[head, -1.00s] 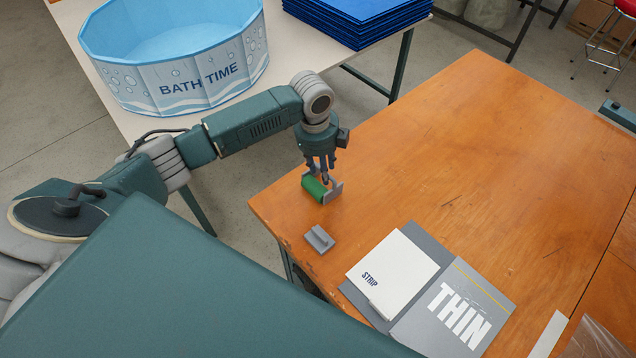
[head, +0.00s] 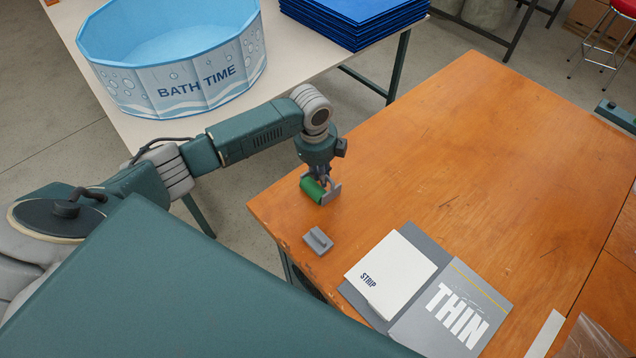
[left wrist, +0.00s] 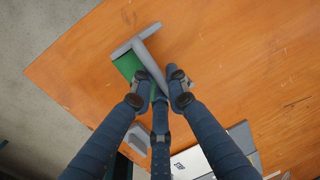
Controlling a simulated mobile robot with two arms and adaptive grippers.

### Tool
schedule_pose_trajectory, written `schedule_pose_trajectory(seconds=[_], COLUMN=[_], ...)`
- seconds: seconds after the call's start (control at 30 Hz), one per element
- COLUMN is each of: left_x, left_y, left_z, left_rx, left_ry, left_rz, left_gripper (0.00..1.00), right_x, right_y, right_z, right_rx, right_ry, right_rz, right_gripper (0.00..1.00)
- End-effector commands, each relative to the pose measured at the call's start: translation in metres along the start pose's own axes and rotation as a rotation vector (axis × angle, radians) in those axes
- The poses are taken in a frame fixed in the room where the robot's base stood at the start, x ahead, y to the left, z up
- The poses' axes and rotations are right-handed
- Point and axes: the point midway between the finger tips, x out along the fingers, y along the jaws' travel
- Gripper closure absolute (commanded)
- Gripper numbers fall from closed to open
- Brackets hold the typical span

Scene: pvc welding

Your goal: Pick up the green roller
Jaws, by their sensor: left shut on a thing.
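The green roller (head: 312,190) with a grey frame rests at the near left part of the orange wooden table (head: 450,150). My left gripper (head: 322,179) points down over it, its fingers closed on it. In the left wrist view the fingertips (left wrist: 160,82) close around the roller's grey handle, and the green sleeve (left wrist: 128,65) shows at the left, partly hidden by a finger. The roller appears still on or very near the tabletop. My right gripper is not in view.
A small grey block (head: 318,241) lies near the table's left edge. A white STRIP sheet (head: 395,268) and a grey THIN sheet (head: 462,305) lie at the front. A BATH TIME pool (head: 175,75) and a blue stack (head: 355,22) stand on another table. The orange table's far part is clear.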

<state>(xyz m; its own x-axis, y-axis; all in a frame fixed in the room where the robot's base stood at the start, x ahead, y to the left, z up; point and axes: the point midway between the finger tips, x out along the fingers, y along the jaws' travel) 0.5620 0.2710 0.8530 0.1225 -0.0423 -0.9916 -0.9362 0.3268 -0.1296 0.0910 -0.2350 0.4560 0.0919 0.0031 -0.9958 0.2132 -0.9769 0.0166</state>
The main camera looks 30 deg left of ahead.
Motion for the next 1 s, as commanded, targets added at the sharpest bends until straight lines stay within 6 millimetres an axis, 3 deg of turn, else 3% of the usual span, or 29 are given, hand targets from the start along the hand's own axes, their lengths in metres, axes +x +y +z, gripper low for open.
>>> schedule_pose_trajectory(seconds=[0.17, 0.37, 0.8, 1.0], left_x=[-0.005, -0.028, -0.141, -0.178], left_y=[-0.002, -0.005, -0.020, -0.025], left_z=[0.001, 0.001, 0.001, 0.000], left_rx=[0.000, 0.000, 0.001, 0.000], left_ry=[0.000, -0.002, -0.002, -0.001], left_rz=[-0.003, -0.005, -0.007, -0.005], left_gripper=[1.00, 1.00, 1.00, 1.00], right_x=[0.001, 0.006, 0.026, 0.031], right_y=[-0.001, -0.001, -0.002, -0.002], right_z=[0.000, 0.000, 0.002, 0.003], right_rx=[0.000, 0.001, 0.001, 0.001], right_ry=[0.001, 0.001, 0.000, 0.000], right_rz=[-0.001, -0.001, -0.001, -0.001], right_gripper=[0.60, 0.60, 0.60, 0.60])
